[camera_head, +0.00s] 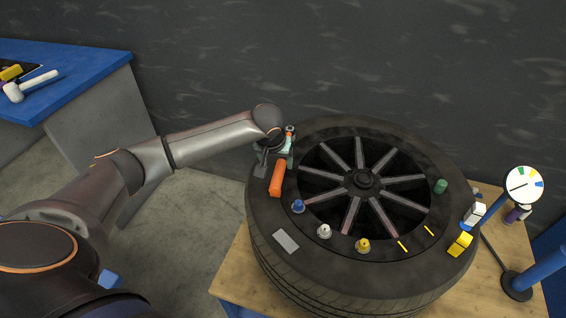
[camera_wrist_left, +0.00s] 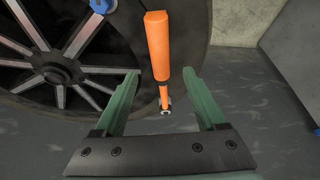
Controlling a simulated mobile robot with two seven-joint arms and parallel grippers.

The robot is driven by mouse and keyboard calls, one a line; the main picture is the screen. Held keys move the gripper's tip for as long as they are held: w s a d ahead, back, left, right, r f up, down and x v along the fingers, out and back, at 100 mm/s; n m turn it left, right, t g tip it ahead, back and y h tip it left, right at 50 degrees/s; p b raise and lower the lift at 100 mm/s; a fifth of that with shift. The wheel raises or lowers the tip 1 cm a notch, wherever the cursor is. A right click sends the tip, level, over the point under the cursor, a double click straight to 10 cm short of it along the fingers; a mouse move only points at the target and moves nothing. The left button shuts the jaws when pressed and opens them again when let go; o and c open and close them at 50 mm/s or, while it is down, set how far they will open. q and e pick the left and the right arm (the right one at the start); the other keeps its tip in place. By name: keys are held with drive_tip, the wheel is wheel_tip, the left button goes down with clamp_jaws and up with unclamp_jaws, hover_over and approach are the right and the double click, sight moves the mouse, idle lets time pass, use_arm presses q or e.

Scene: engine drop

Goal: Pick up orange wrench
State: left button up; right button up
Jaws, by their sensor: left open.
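The orange wrench (camera_head: 276,180) lies on the left side of the tyre in the head view, its thick orange handle showing. In the left wrist view the wrench (camera_wrist_left: 158,46) has its handle at the top and a thinner shaft with a small metal end pointing down. My left gripper (camera_head: 276,157) is over the tyre's left edge, at the wrench's far end. In the left wrist view its green fingers (camera_wrist_left: 161,72) are apart, one on each side of the wrench, with gaps on both sides. The head view partly hides the wrench's far end. My right gripper is not in view.
The tyre (camera_head: 290,262) lies on a wooden table (camera_head: 232,274). On it are a blue knob (camera_head: 298,206), a white one (camera_head: 324,231), a yellow one (camera_head: 363,245), and a grey plate (camera_head: 286,241). A dial (camera_head: 524,186) stands at right. A blue workbench (camera_head: 85,75) is far left.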

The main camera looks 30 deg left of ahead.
sight(278, 172)
use_arm(q)
drive_tip(key=shift+s+x, duration=0.2)
drive_tip(key=shift+x, duration=3.2)
drive_tip(key=shift+d+f, duration=0.1)
clamp_jaws()
